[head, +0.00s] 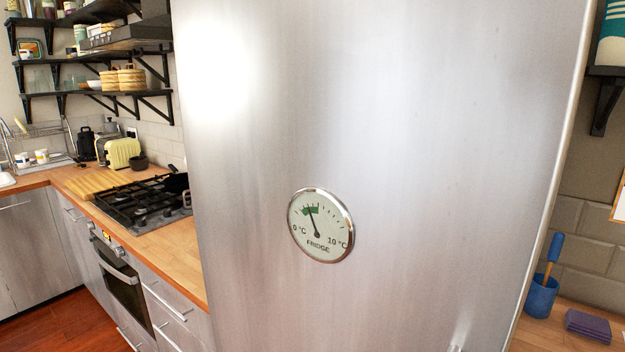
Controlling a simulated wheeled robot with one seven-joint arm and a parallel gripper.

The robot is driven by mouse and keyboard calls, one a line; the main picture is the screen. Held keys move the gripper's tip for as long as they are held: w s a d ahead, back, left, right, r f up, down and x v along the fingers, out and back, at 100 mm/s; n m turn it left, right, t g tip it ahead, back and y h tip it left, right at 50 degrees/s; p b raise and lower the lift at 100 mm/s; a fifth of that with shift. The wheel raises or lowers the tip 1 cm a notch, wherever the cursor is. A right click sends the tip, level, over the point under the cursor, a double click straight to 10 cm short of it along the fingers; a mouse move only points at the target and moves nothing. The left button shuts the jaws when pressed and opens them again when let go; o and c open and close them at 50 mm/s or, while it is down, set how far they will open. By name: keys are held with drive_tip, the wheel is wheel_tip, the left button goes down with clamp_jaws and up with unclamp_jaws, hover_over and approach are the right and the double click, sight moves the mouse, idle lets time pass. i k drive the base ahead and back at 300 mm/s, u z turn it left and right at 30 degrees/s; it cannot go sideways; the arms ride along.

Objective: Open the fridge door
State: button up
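The fridge door (420,120) is a tall brushed-steel panel that fills the middle of the head view, close in front of me. It looks shut, though its lower part is outside the picture. A round dial thermometer (321,225) marked "FRIDGE" sits on it. A small bright piece (455,347) at the bottom edge, right of the dial, may be the top of the handle; too little shows to be sure. My gripper is not in view.
Left of the fridge runs a wooden counter (180,250) with a gas hob (150,198), an oven (122,283) below and dark shelves (90,95) above. On the right, a counter holds a blue cup (540,297) and purple cloths (588,326). Wooden floor (62,325) shows lower left.

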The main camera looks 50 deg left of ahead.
sight(424, 143)
drive_tip(key=k, duration=0.15)
drive_tip(key=z, duration=1.5)
drive_tip(key=k, duration=0.45)
drive_tip(key=u, duration=2.6)
